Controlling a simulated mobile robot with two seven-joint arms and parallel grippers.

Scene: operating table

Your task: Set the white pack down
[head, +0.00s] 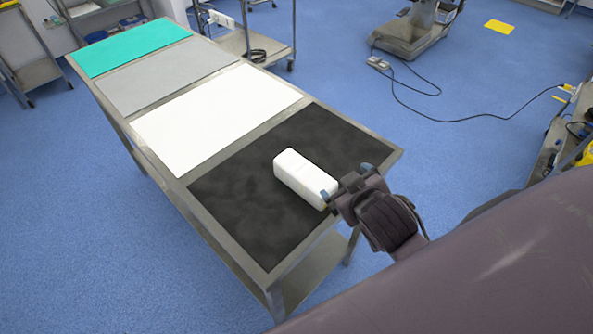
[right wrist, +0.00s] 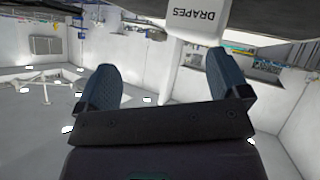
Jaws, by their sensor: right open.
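The white pack (head: 304,178) is a box-shaped block lying on the black mat (head: 240,203) at the near end of the long metal table. Its end with the word DRAPES shows upside down at the top of the right wrist view (right wrist: 195,22). My right gripper (head: 348,180) is open at the right end of the pack. In the right wrist view its two blue fingers (right wrist: 163,82) stand apart with nothing between them, and the pack lies beyond their tips. My left gripper is not in view.
Beyond the black mat, the table bears a white mat (head: 215,115), a grey mat (head: 165,75) and a teal mat (head: 130,47), all bare. A wheeled metal cart (head: 262,45) stands behind the table. A cable (head: 440,119) runs across the blue floor on the right.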

